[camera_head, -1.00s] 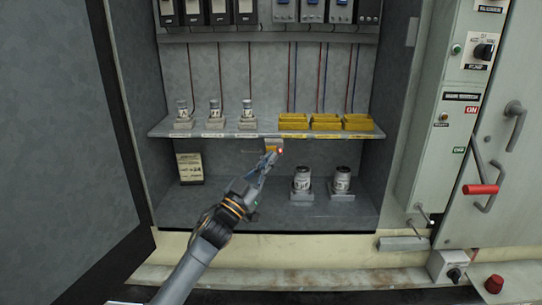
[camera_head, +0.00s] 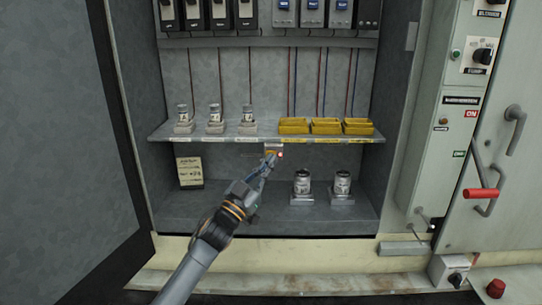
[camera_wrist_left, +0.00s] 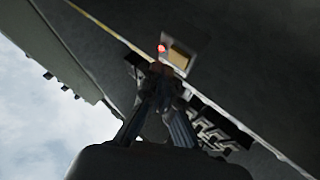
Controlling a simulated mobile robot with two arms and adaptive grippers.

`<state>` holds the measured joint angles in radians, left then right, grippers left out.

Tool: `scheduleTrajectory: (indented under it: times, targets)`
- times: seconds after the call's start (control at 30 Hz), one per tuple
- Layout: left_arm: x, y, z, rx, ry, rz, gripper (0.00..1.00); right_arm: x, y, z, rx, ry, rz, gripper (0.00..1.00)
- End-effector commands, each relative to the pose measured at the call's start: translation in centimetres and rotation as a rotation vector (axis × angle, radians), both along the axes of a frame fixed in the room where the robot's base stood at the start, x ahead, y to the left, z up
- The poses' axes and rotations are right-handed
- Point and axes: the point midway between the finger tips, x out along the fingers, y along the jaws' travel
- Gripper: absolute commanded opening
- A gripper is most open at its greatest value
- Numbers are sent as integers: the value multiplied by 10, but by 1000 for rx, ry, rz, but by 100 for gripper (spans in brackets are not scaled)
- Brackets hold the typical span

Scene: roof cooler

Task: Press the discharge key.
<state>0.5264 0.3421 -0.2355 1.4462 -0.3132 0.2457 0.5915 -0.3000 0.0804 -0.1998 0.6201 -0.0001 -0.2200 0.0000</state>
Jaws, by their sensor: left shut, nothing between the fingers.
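A small box with a yellowish face (camera_head: 274,147) hangs under the front edge of the shelf in the head view, with a lit red lamp (camera_head: 281,155) at its lower right. I take it for the discharge key's unit; no lettering on it can be read. The box (camera_wrist_left: 178,58) and its glowing red lamp (camera_wrist_left: 161,47) also show in the left wrist view. My left gripper (camera_head: 270,158) is shut and empty, with its tips just in front of the box's lower part. In the wrist view the tips (camera_wrist_left: 160,70) are close below the box; contact cannot be told. My right gripper is not in view.
The shelf (camera_head: 230,139) carries several grey cylinders and yellow holders (camera_head: 326,126). Two cylinders in bases (camera_head: 302,184) stand on the cabinet floor to the right. A paper card (camera_head: 189,172) stands at left. The open door (camera_head: 70,130) bounds the left side.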

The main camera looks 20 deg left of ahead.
Motion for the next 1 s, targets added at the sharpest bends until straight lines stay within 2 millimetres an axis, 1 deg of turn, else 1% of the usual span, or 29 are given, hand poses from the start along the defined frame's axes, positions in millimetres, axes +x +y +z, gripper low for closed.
scheduleTrajectory:
  times: [0.5,0.8,1.0]
  targets:
    - [0,0,0,0,0,0,0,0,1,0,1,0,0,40]
    - [8,2,0,-1,0,0,0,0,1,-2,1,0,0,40]
    - [8,2,0,-1,0,0,0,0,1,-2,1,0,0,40]
